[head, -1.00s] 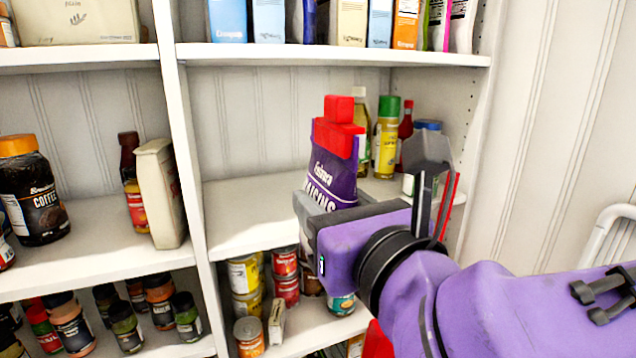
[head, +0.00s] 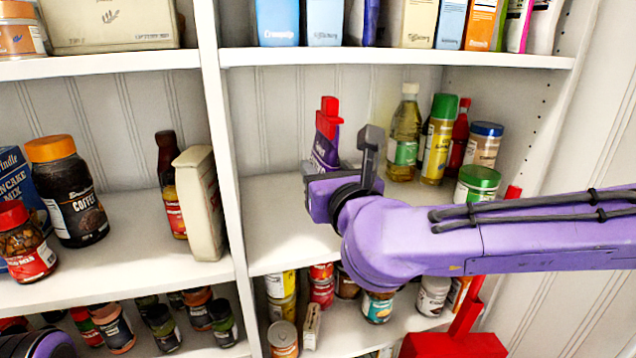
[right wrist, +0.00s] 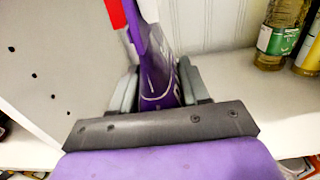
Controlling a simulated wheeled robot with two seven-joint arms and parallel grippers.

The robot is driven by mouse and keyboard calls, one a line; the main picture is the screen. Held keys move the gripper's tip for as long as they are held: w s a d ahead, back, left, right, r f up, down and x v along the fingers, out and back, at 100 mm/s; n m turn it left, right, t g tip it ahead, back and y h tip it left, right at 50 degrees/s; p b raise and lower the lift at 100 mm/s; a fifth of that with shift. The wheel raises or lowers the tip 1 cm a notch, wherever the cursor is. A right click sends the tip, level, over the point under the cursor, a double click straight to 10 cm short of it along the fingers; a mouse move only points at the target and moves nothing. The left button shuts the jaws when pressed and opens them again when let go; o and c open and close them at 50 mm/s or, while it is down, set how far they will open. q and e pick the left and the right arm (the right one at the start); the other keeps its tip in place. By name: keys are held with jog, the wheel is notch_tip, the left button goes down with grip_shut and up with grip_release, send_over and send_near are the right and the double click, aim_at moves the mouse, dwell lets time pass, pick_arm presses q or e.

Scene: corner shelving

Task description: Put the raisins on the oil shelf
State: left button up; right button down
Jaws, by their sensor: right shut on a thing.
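A purple raisins pack (head: 326,142) with a red top is at the middle shelf of the right-hand bay. My right gripper (head: 345,165) is shut on it; in the right wrist view the raisins (right wrist: 162,75) stand between the two fingers (right wrist: 160,90). The pack looks upright; I cannot tell whether its base touches the shelf (head: 285,235). A bottle of oil (head: 405,140) with a green label stands on the same shelf, right of the pack, and shows in the right wrist view (right wrist: 281,35). My left gripper is not in view.
Beside the oil are a green-capped yellow bottle (head: 438,140), a red bottle (head: 460,135), a jar with a blue lid (head: 483,145) and a green-lidded jar (head: 477,184). An upright divider (head: 222,150) is to the left. Bare shelf lies left of the pack.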

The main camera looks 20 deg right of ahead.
aim_at(315, 162)
jog(key=w, duration=0.2)
jog(key=w+p, duration=0.1)
jog(key=w, duration=0.2)
jog(key=shift+w+f+p, duration=0.35)
jog(key=shift+w, duration=0.05)
notch_tip(315, 162, down, 5)
jog(key=shift+f+p, duration=0.2)
jog(key=shift+p, duration=0.9)
jog(key=shift+w+f, duration=0.15)
jog(key=shift+f, duration=0.2)
jog(key=shift+f+b, duration=0.2)
jog(key=shift+b, duration=0.1)
jog(key=c, duration=0.5)
grip_release()
jog(key=shift+c, duration=0.2)
jog(key=shift+r, duration=0.15)
